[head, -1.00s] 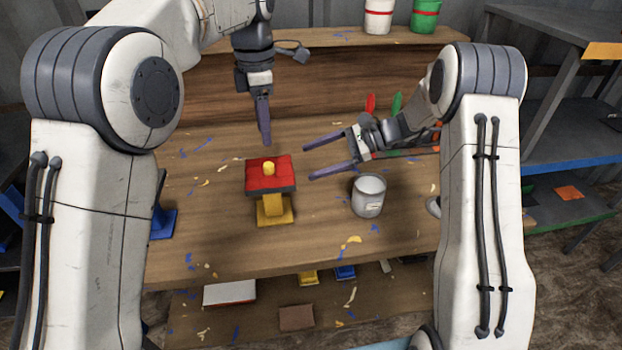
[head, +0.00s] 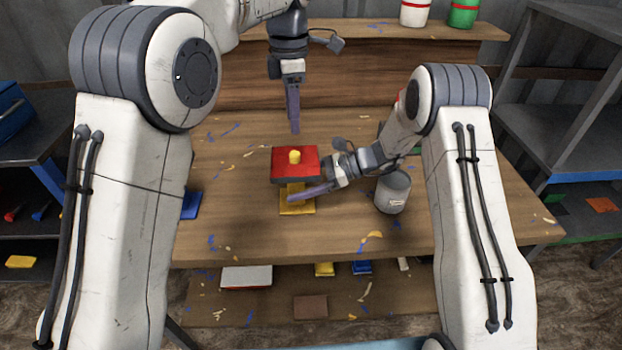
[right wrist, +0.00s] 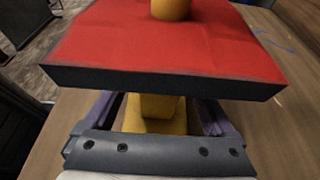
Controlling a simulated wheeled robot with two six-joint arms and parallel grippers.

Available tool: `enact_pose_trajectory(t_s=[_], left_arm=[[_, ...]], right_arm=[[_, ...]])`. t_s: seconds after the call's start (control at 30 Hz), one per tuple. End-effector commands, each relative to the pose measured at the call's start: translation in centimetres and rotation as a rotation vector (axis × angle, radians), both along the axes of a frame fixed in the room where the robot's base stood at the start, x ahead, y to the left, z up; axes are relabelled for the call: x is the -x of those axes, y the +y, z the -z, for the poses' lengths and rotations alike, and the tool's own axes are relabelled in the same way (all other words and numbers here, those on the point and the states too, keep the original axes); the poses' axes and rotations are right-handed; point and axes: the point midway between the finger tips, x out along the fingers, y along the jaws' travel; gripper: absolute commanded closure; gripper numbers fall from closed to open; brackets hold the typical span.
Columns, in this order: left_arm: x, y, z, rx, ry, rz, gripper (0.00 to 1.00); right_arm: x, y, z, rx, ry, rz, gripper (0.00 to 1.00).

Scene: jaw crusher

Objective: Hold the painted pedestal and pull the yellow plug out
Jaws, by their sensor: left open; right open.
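The painted pedestal has a red top (head: 283,161) with a dark edge on a yellow column and yellow base (head: 298,207). It stands upright on the workbench. The yellow plug (head: 295,156) stands up from the middle of the red top; its lower part also shows in the right wrist view (right wrist: 171,9). My right gripper (head: 306,192) is open, low at the pedestal's right. In the right wrist view its fingers (right wrist: 163,112) reach under the red top on both sides of the yellow column (right wrist: 160,108). My left gripper (head: 294,127) points down, above and behind the pedestal, empty.
A grey can (head: 392,192) stands on the workbench (head: 430,225) close to my right forearm. A white pot (head: 415,13) and a green pot (head: 464,13) stand on the back shelf. Blue and yellow scraps litter the bench. A lower shelf holds several small blocks.

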Motion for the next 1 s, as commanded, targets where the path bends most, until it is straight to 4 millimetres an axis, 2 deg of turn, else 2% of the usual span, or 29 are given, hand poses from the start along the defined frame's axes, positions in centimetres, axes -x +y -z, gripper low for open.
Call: enact_pose_trajectory(t_s=[0.33,0.37,0.4,0.57,0.6,0.9,0.93,1.0], left_arm=[[0.0,0.01,0.0,0.0,0.0,0.0,0.5],[0.0,0.01,0.0,0.0,0.0,0.0,0.5],[0.0,0.01,0.0,0.0,0.0,0.0,0.5],[0.0,0.0,0.0,0.0,0.0,0.0,0.5],[0.0,0.0,0.0,0.0,0.0,0.0,0.5],[0.0,-0.02,0.0,0.0,0.0,0.0,0.5],[0.01,-0.02,0.0,0.0,0.0,0.001,0.39],[0.09,-0.04,0.08,-0.004,0.002,0.012,0.35]], right_arm=[[0.0,0.46,0.2,0.001,-0.001,0.0,0.1],[0.0,0.46,0.2,0.001,-0.001,0.0,0.18],[0.0,0.45,0.2,0.001,-0.001,0.0,0.33],[0.0,0.43,0.19,0.001,0.0,0.0,0.94],[0.0,0.43,0.19,0.001,-0.001,0.0,1.0],[-0.01,0.4,0.16,0.0,0.0,0.001,1.0],[-0.01,0.39,0.17,0.0,0.0,0.001,1.0],[-0.01,0.39,0.17,0.0,0.0,0.001,1.0]])
